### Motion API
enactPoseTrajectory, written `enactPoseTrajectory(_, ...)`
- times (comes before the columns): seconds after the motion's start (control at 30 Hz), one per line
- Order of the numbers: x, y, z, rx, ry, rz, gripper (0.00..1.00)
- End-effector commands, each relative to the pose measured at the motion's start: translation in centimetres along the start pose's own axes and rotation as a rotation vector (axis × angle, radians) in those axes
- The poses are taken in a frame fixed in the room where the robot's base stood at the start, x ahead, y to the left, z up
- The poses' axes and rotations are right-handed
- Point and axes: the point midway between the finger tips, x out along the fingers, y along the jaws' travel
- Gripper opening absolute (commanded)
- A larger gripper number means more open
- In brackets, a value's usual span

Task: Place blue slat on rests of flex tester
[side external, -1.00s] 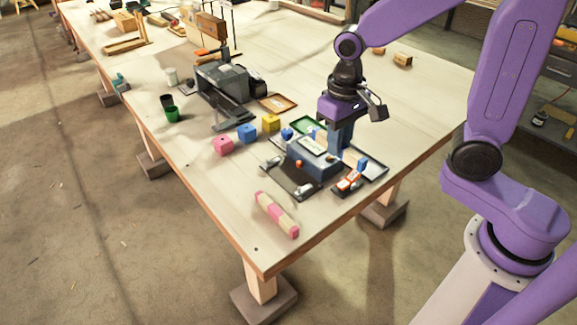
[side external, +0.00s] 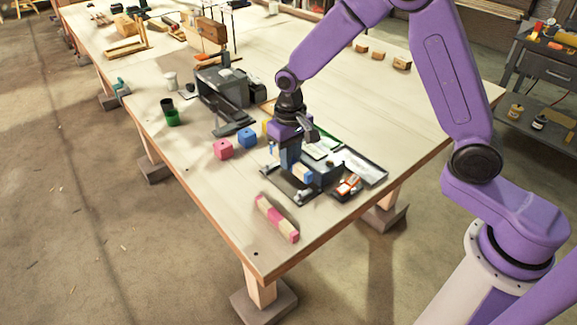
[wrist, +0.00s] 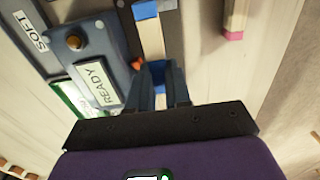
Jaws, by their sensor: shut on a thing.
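The blue slat, pale wood with blue bands, shows in the side external view (side external: 302,173) and the wrist view (wrist: 151,40). My gripper (side external: 290,168) is shut on it near its middle, pointing down. The fingers also show in the wrist view (wrist: 161,78). The flex tester has a blue-grey housing (side external: 326,172) and a dark base plate (side external: 279,184). In the wrist view its housing (wrist: 92,50) carries an orange knob and a READY label. The slat is over the dark plate, beside the housing. I cannot tell whether it touches the rests, which the gripper partly hides.
A pink-and-cream slat (side external: 277,219) lies near the table's front corner. A tray (side external: 362,168) lies right of the tester. A grey machine (side external: 222,85) stands farther back. Table at front left is clear.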

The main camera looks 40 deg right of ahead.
Motion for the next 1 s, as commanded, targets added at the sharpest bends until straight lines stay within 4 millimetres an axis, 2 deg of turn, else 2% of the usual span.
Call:
enactPoseTrajectory(0.1,1.0,-0.1,-0.6,0.001,-0.003,0.001,0.0)
enactPoseTrajectory(0.3,3.4,-0.1,-0.5,0.0,-0.003,0.001,0.0)
enactPoseTrajectory(1.0,4.7,-0.1,-0.4,0.0,-0.002,0.001,0.0)
